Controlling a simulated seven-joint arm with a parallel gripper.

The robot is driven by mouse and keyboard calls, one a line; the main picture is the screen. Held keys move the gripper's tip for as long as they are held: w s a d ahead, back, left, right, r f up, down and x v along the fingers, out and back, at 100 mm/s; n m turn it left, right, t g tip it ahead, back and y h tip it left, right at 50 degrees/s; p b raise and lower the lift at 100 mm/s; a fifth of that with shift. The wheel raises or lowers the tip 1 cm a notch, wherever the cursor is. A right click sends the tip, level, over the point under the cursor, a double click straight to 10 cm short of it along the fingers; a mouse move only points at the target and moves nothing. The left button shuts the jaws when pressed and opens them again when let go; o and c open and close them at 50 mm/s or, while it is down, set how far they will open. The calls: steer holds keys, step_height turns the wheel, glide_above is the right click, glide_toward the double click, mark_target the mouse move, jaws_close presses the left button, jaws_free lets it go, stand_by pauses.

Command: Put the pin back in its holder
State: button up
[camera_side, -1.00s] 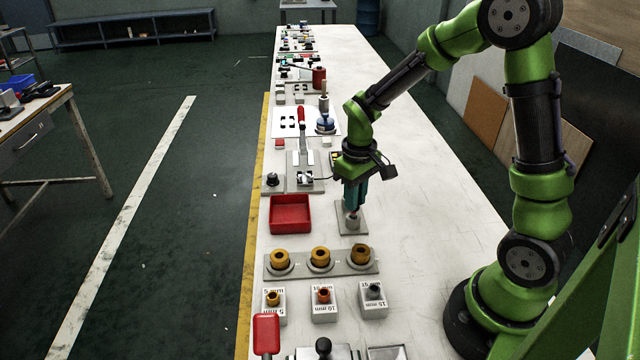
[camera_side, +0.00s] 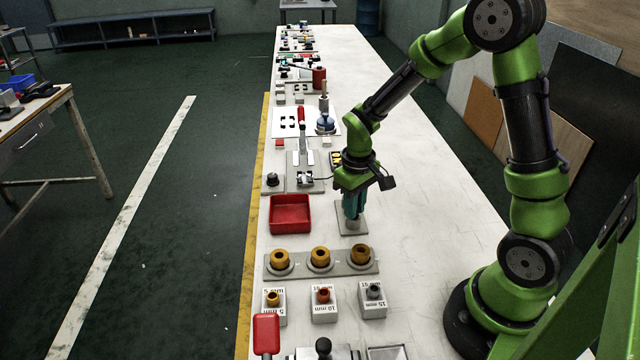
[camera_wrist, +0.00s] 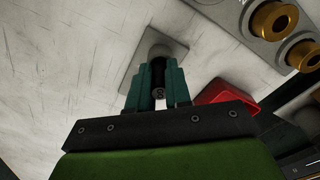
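My gripper (camera_side: 352,212) points down over a small grey plate (camera_side: 353,231) on the bench. Its two teal fingers stand on either side of a dark upright piece, and they hide most of it in the side view. In the wrist view, my fingers (camera_wrist: 158,88) flank a narrow dark pin-like piece (camera_wrist: 158,93). Beyond it is the dark round top of a post (camera_wrist: 159,52) on the plate (camera_wrist: 128,54). I cannot tell whether the fingers touch the piece. Three white blocks marked 5 mm (camera_side: 274,310), 10 mm (camera_side: 324,312) and 15 mm (camera_side: 373,308) each hold a small fitting.
A red tray (camera_side: 291,214) lies left of my gripper. A grey bar (camera_side: 341,266) with three brass rings stands in front of it. A toggle clamp (camera_side: 303,165) and other fixtures stand behind to the left. The bench to the right is clear.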

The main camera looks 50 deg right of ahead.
steer(key=o, duration=0.5)
steer(key=shift+r, duration=0.1)
step_height(320, 180, up, 17)
steer(key=shift+f, duration=0.15)
stand_by(0.4)
steer(key=s+a+r+m+t, duration=0.1)
steer(key=s+a+t, duration=0.1)
steer(key=s+a, duration=0.1)
steer(key=s+a+r+m+t+y, duration=0.1)
steer(key=s+a+t, duration=0.1)
steer(key=s, duration=0.2)
steer(key=s+a+r+t+y, duration=0.1)
steer(key=s+a+t, duration=0.2)
steer(key=s, duration=0.1)
steer(key=shift+s+a+r+m, duration=0.1)
steer(key=shift+a+r+m, duration=0.15)
steer(key=shift+a+m, duration=0.15)
